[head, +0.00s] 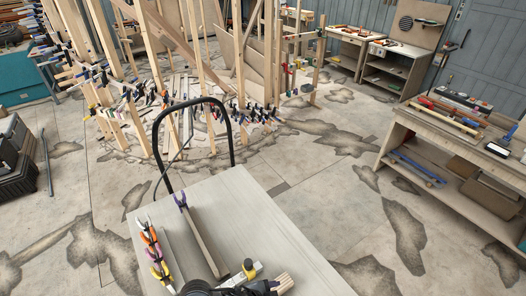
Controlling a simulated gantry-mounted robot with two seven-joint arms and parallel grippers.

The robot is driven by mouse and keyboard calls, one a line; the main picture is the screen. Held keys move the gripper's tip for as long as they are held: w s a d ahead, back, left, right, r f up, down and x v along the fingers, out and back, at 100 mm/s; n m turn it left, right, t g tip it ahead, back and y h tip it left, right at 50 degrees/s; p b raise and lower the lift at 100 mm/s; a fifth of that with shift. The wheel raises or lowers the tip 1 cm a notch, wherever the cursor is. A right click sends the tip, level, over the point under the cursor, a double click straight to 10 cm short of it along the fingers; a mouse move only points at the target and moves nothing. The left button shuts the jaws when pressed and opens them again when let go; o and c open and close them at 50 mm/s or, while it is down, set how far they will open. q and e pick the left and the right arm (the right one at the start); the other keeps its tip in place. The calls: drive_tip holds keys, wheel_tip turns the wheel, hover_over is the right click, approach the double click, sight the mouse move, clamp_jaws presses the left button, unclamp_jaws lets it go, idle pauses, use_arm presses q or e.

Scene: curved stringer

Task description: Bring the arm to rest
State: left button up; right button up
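A cart (255,215) with a light grey top and a black tube handle (231,135) is in front of me. Several clamps with orange, purple and yellow handles (155,250) lie along its left side. A long strip (205,235) with a purple-handled clamp at its far end lies beside them.
A workbench (455,130) with tools stands at right, more benches (390,60) at back right. Black cases (15,155) stand at left. Stained floor (330,170) between is open.

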use_arm(q)
drive_tip(key=s+a+r+n+t+y+p, duration=0.1)
drive_tip(key=s+a+r+n+t+p, duration=0.2)
drive_tip(key=r+n, duration=0.35)
drive_tip(key=s+a+n+g+y, duration=0.1)
drive_tip(key=s+a+n+y, duration=0.1)
drive_tip(key=s+a, duration=0.5)
drive_tip(key=s+a+n+g+y, duration=0.2)
drive_tip(key=s+a+n, duration=0.3)
drive_tip(key=a, duration=1)
drive_tip(key=shift+s+f+g+y+p, duration=0.3)
drive_tip(key=shift+s+y+p, duration=0.25)
drive_tip(key=shift+s, duration=0.3)
